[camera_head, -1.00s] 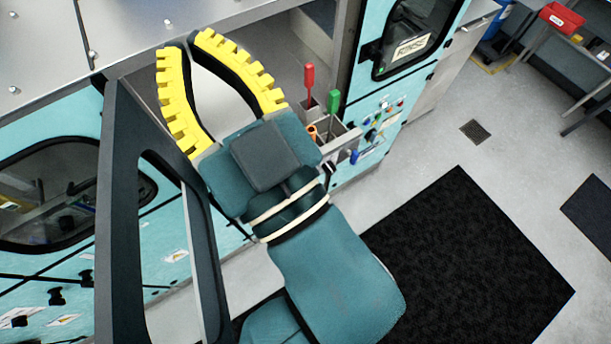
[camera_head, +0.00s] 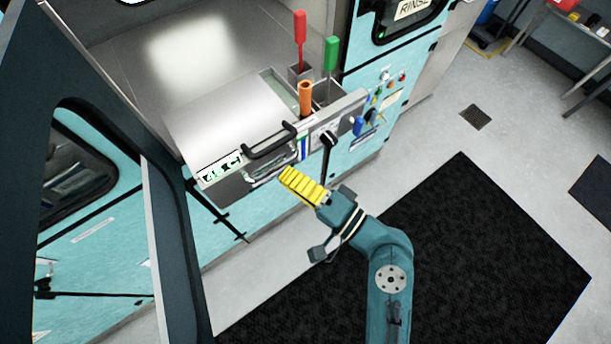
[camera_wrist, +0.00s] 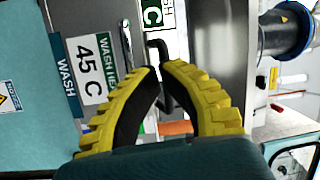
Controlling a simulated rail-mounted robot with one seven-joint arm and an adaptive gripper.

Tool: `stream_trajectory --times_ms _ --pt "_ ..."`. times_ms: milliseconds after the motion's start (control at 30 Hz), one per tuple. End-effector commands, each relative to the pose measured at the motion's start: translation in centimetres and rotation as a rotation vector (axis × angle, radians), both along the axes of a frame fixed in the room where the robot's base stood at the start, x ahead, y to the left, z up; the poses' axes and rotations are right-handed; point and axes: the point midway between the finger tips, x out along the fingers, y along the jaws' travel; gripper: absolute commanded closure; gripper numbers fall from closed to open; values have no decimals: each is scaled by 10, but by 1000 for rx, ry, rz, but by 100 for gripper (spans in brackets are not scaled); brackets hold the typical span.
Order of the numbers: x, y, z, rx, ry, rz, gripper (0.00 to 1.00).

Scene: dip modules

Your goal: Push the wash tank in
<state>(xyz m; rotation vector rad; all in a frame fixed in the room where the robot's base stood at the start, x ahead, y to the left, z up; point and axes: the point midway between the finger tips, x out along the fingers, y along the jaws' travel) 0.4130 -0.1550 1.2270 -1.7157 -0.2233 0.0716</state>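The wash tank (camera_head: 225,118) is a bright metal drawer in the cabinet opening, and its front appears to stand out past the cabinet face. A black handle (camera_head: 270,141) and a 45 C label (camera_head: 219,168) are on its front. The wrist view shows the label (camera_wrist: 90,68) and handle (camera_wrist: 160,47) close beyond the fingertips. My gripper (camera_head: 286,175) has yellow ribbed fingers and is in front of the tank, below the handle in the head view. In the wrist view my gripper (camera_wrist: 157,68) has its fingertips nearly meeting, with nothing held. Contact with the tank cannot be told.
An open dark-framed door (camera_head: 165,215) stands at the left. Red (camera_head: 300,28), green (camera_head: 331,52) and orange (camera_head: 305,98) handled tools stand in a holder at the tank's right. A control panel (camera_head: 385,95) is right of it. A black mat (camera_head: 470,250) covers open floor.

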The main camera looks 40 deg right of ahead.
Motion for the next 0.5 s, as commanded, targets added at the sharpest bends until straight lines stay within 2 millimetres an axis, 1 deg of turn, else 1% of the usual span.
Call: stream_trajectory --times_ms 33,100,133,200,300,367,467,500 --pt "-25 -27 -66 73 29 -83 100" --pt "-54 -55 -108 127 64 -185 100" --pt "-65 -64 -120 141 74 -221 100" --pt "-82 -78 -135 159 85 -280 100" --pt "-88 -89 -136 161 84 -314 100" --pt "-84 -90 -134 161 84 -315 100" --pt "-70 -91 -131 159 84 -309 100" --pt "-62 -91 -131 158 84 -307 100"
